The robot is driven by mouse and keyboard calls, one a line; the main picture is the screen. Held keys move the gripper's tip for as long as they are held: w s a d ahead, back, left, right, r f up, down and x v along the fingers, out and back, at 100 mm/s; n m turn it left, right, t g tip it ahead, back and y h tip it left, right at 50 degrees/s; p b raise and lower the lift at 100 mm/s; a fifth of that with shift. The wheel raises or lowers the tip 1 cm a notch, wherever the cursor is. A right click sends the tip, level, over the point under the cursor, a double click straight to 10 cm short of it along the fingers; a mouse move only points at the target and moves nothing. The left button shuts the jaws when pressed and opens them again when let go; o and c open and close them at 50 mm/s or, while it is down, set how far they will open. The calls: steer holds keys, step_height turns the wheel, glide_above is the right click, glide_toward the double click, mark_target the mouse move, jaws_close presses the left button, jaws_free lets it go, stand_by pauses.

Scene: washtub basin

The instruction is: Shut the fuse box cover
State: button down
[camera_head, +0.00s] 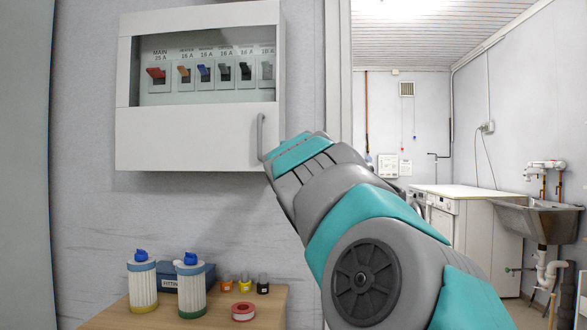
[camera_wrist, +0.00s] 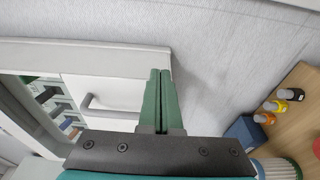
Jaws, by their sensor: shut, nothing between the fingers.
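The fuse box (camera_head: 190,140) is a pale grey-white box on the wall at upper left in the head view. Its cover (camera_head: 185,128) has a window showing a row of breaker switches (camera_head: 203,73) and a grey bar handle (camera_head: 261,137) at lower right. The cover lies in front of the breakers; I cannot tell whether a gap is left at its edge. In the wrist view, my gripper (camera_wrist: 160,73) has its green fingers together and empty, near the cover's edge, right of the handle (camera_wrist: 90,103). Contact is unclear. My arm hides the gripper in the head view.
A wooden surface (camera_head: 265,308) below the box holds two filter cartridges (camera_head: 192,285), a blue box (camera_head: 168,278), small bottles (camera_head: 263,284) and a tape roll (camera_head: 243,311). A doorway at right shows white appliances (camera_head: 465,215) and a sink (camera_head: 535,218).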

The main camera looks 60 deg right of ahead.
steer(key=s+d, duration=0.1)
steer(key=s, duration=0.9)
steer(key=shift+s, duration=0.2)
